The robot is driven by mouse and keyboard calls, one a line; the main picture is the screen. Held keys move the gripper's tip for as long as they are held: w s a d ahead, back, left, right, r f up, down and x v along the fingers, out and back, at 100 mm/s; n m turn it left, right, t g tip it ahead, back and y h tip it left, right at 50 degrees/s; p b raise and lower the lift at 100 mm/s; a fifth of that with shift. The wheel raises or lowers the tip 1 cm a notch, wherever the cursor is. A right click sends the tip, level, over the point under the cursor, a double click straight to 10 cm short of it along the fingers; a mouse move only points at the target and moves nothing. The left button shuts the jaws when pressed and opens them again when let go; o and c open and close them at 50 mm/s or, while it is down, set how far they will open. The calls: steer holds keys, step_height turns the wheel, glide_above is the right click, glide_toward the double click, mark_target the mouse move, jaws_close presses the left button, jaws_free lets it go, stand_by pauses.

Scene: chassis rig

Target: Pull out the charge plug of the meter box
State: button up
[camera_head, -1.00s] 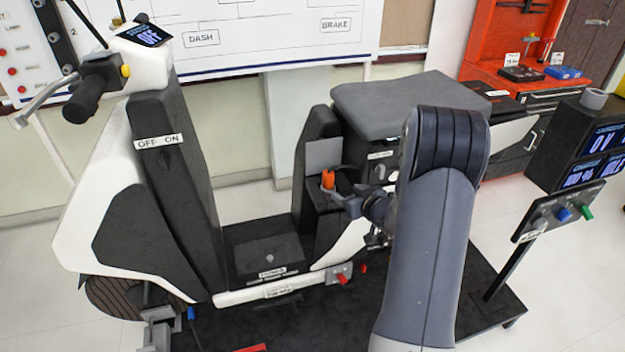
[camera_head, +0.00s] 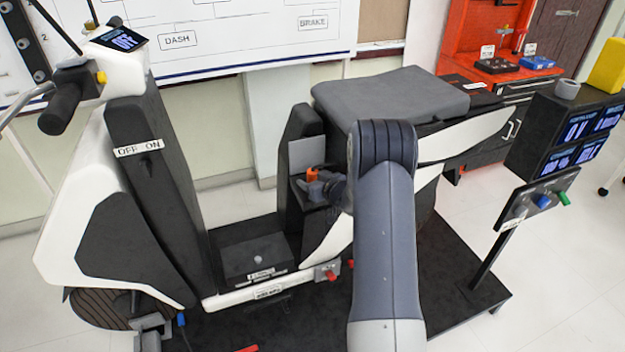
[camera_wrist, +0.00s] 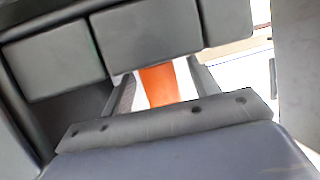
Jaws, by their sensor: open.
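The black meter box (camera_head: 570,130) with lit blue displays stands at the right in the head view. A panel (camera_head: 525,212) below it carries a blue plug (camera_head: 542,201) and a green plug (camera_head: 564,198). Which part is the charge plug, I cannot tell. My gripper (camera_head: 318,190) is far left of the meter box, at the scooter, beside an orange part (camera_head: 312,173) under the seat front. In the wrist view my open gripper (camera_wrist: 161,94) has its fingers on either side of an orange piece (camera_wrist: 158,84). Contact cannot be made out.
The scooter's grey seat (camera_head: 390,95) overhangs close to my arm. Its black front column (camera_head: 150,180) stands to the left. A dark platform (camera_head: 455,300) lies beneath. An orange workbench (camera_head: 470,70) is behind. Pale floor (camera_head: 570,290) is free at the right.

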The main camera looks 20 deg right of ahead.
steer(key=shift+w, duration=0.15)
steer(key=shift+c, duration=0.5)
steer(key=c, duration=1.1)
steer(key=shift+r, duration=0.1)
